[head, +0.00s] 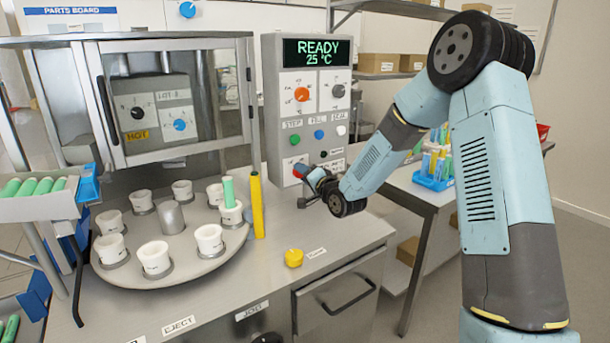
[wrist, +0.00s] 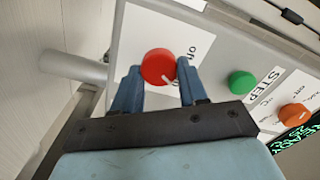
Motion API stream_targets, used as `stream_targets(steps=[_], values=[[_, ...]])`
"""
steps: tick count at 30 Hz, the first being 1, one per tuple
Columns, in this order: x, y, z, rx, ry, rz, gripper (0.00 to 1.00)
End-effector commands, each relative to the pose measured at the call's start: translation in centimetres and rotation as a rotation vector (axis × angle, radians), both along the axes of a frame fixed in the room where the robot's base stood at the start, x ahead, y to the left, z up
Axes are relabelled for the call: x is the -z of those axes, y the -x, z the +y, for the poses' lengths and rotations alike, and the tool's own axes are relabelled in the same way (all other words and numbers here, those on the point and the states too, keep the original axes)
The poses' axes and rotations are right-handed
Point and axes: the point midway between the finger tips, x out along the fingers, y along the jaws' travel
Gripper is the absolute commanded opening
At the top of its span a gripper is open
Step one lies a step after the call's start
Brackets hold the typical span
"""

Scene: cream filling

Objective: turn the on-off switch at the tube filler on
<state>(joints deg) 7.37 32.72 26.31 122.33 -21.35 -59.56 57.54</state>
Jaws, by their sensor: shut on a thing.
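The on-off switch is a round red knob (wrist: 158,66) on a white plate, low on the tube filler's control panel (head: 280,120). In the head view the knob (head: 299,169) shows only as a small red patch at my fingertips. My gripper (wrist: 158,76) has its two blue fingers on opposite sides of the knob, shut on it. The knob's white pointer line slants to its lower right in the wrist view. In the head view my gripper (head: 307,172) reaches the panel from the right.
The display (head: 318,52) reads READY 25 °C. A green button (wrist: 242,82) and an orange knob (wrist: 294,115) are near my gripper. A carousel (head: 190,265) with several white cups, a yellow post (head: 257,205) and a yellow knob (head: 293,257) stand left of my arm.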

Motion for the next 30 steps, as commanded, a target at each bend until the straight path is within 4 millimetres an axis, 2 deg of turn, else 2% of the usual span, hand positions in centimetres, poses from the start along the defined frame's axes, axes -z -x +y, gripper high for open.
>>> stream_targets(steps=[1,7,8,15,24,30], values=[[0.3,-0.1,-0.5,0.008,0.002,0.007,0.12],[0.4,-0.1,-0.4,0.008,0.003,0.008,0.12],[0.4,-0.1,-0.4,0.007,0.004,0.008,0.44],[0.3,0.0,-0.2,0.003,0.003,0.005,0.66],[0.2,0.2,-0.2,0.001,0.003,0.003,0.66],[0.2,2.1,-1.5,0.002,0.004,0.003,0.66]])
